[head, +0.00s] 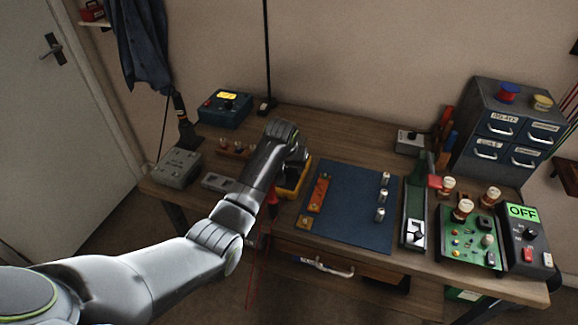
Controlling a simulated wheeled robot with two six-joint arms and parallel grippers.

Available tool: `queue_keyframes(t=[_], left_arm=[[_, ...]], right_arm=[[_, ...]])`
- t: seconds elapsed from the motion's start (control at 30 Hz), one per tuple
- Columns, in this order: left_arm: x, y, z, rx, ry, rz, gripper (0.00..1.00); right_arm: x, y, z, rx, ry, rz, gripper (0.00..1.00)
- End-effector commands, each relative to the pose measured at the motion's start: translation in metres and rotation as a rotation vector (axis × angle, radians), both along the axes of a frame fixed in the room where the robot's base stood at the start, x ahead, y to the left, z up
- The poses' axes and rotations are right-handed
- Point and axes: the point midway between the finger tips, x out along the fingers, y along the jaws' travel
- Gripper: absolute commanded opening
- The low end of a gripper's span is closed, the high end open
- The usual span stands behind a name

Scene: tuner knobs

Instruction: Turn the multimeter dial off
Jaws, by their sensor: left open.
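A yellow-edged case (304,180), which looks like the multimeter, lies on the workbench left of the blue mat. My left arm and gripper cover most of it, so its dial and its setting are hidden. My left gripper (301,153) points down over this case and is open. I cannot tell whether its fingers touch anything. A thin red lead hangs off the bench's front edge below. My right gripper is not in view.
The workbench (330,148) holds a blue mat (345,205) with metal cylinders, a green circuit board (462,245), a dark box reading OFF (522,213), a blue box with a lit yellow display (225,108) and a grey box (179,167). A drawer cabinet (490,105) stands back right.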

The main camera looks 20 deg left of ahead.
Motion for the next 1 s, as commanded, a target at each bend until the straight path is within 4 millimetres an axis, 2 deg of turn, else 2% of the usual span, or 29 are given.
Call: queue_keyframes(t=[0.1,0.43,0.77,1.0], left_arm=[[0.000,0.000,0.000,0.000,0.000,0.000,0.50],[0.000,0.000,0.001,0.000,-0.001,0.000,0.07],[0.000,-0.001,0.003,0.001,-0.001,0.046,0.06],[0.001,-0.002,0.005,0.000,0.000,0.191,0.06]], right_arm=[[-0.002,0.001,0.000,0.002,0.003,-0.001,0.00],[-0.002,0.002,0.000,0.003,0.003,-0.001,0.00],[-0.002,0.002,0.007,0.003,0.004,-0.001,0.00],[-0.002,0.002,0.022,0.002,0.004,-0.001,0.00]])
